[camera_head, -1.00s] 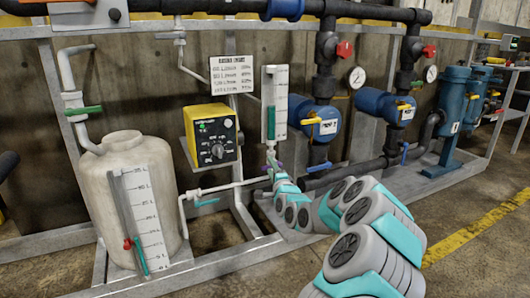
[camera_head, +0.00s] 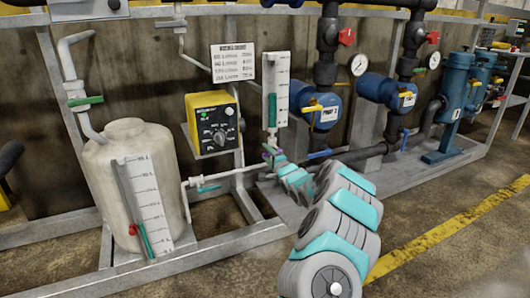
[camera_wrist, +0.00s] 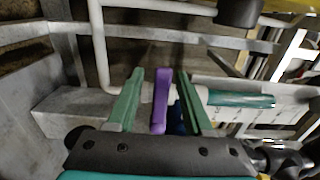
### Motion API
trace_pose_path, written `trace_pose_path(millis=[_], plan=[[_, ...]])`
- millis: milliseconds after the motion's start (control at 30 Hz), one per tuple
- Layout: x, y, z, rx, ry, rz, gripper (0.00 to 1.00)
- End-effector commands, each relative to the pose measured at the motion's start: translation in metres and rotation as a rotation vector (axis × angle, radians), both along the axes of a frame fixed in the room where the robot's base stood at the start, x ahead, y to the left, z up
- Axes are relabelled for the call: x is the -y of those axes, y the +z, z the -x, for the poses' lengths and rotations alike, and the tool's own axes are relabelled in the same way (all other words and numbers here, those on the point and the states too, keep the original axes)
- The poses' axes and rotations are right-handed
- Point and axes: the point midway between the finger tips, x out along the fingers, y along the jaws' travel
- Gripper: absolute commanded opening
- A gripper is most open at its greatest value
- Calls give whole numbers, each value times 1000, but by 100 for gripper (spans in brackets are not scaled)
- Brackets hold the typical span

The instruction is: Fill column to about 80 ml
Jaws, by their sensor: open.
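The column (camera_head: 283,82) is an upright white scale panel with a clear tube. Green liquid fills part of the tube; the scale marks are too small to read. In the wrist view the column (camera_wrist: 285,112) lies sideways at the right with its green part towards the pipe. A purple valve handle (camera_wrist: 160,100) stands between the two green fingers of my gripper (camera_wrist: 160,75). The fingers are open, with a gap on each side of the handle. In the head view my gripper (camera_head: 270,156) is just below the column, and the arm partly hides the valve.
A white tank (camera_head: 105,180) with a level scale stands at the left. A yellow control box (camera_head: 213,122) is left of the column. Blue pumps (camera_head: 322,105) and dark pipes are at the right. A grey frame rail (camera_head: 215,242) runs along the front.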

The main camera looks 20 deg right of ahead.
Motion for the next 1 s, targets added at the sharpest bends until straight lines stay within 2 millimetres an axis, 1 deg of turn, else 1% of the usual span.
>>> trace_pose_path(millis=[100,200,567,667,1000], plan=[[0,1,-11,3,-1,4,51],[-1,1,-16,2,1,2,51],[-1,1,-19,2,0,1,51],[-1,1,-18,2,0,1,41],[-1,1,-18,2,0,1,3]])
